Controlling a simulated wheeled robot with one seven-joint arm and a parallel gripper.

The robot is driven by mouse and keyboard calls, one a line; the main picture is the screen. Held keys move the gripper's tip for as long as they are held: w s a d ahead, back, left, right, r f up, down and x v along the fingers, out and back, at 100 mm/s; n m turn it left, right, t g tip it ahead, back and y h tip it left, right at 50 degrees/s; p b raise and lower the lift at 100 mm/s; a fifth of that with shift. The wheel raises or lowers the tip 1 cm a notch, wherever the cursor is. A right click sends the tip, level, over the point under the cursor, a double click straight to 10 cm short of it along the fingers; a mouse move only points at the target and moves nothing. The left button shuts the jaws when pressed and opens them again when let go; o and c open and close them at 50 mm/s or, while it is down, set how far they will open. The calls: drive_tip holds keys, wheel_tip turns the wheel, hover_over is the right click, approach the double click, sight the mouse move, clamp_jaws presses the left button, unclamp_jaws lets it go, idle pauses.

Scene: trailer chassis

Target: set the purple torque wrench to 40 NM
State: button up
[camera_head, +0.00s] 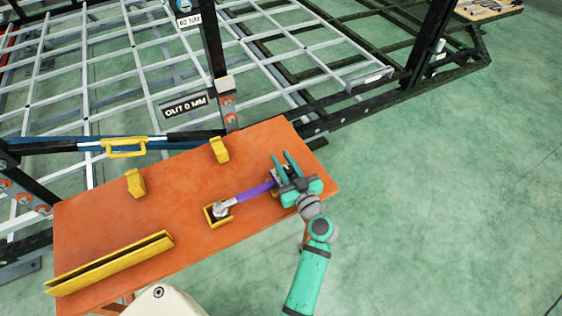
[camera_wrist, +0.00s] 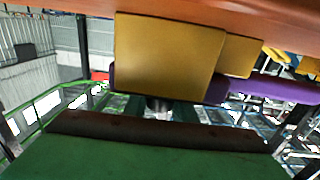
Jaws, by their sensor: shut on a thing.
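The purple torque wrench (camera_head: 255,192) lies across the orange table with its silver head in a small yellow holder (camera_head: 208,217). My teal gripper (camera_head: 284,166) is at the wrench's right-hand end, shut on it. The fingers and wrist cover that end in the head view. In the wrist view the purple shaft (camera_wrist: 275,90) runs to the right, and a large yellow block (camera_wrist: 168,55) hides the middle of the wrench. My teal fingers (camera_wrist: 180,110) show partly below that block. The wrench's scale and setting cannot be read in either view.
The orange table (camera_head: 100,215) carries two small yellow blocks (camera_head: 136,184) (camera_head: 219,150) and a long yellow trough (camera_head: 110,263). A sign reads "OUT 0 MM" (camera_head: 185,105). The green floor at right is clear.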

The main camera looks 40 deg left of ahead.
sight(290, 174)
drive_tip(key=shift+w+m+t+h, duration=0.1)
drive_tip(key=shift+m+t+h, duration=0.35)
drive_tip(key=shift+t, duration=0.25)
drive_tip(key=o, duration=1)
drive_tip(key=shift+o, duration=0.2)
drive_tip(key=v, duration=1.1)
